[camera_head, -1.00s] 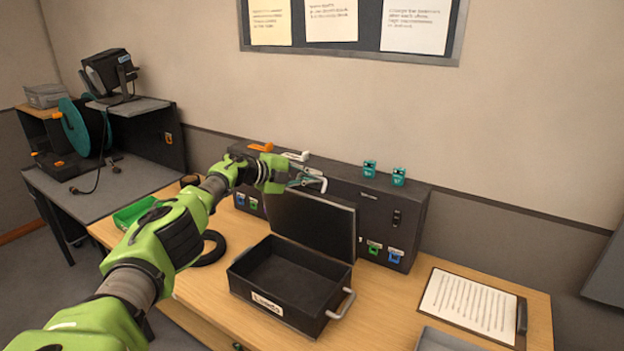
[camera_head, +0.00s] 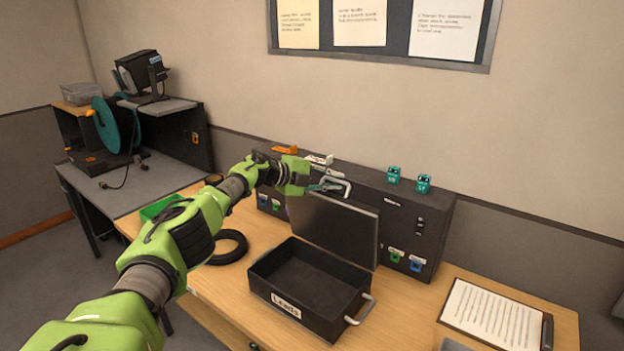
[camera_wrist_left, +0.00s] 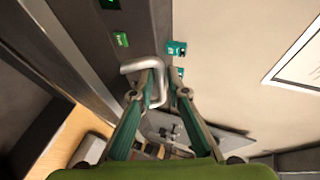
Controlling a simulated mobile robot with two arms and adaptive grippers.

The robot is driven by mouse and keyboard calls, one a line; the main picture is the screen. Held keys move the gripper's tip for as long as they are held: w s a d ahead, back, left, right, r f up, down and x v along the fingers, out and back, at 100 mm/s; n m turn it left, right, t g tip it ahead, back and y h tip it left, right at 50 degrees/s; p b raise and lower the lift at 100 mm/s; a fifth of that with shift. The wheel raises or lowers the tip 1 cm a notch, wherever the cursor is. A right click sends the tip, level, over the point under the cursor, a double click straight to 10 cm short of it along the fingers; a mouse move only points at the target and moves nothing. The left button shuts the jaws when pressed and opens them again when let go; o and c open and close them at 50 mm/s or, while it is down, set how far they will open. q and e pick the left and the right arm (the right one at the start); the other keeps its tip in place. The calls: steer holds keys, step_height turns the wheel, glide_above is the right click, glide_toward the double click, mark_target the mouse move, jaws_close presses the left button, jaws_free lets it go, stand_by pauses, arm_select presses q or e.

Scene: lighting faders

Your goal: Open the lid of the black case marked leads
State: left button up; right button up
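The black case marked Leads (camera_head: 287,307) stands on the wooden table. Its lid (camera_head: 333,230) is raised roughly upright at the back, and the case looks empty inside. My left gripper (camera_head: 328,185) is at the lid's top edge, at the silver lid handle (camera_head: 347,188). In the left wrist view, the two fingers (camera_wrist_left: 164,80) stand close on either side of one bar of the handle (camera_wrist_left: 142,66), with one finger inside its loop. My right gripper is not in view.
A long dark case (camera_head: 418,215) with coloured tags stands behind the lid, small teal items (camera_head: 394,174) on top. A clipboard (camera_head: 492,313) lies at the right, and a black ring (camera_head: 228,247) at the left. A side desk (camera_head: 130,183) holds a cable reel (camera_head: 105,122).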

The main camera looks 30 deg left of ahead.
arm_select(q)
steer(key=v, duration=1)
steer(key=shift+s+r, duration=0.15)
steer(key=shift+s, duration=0.25)
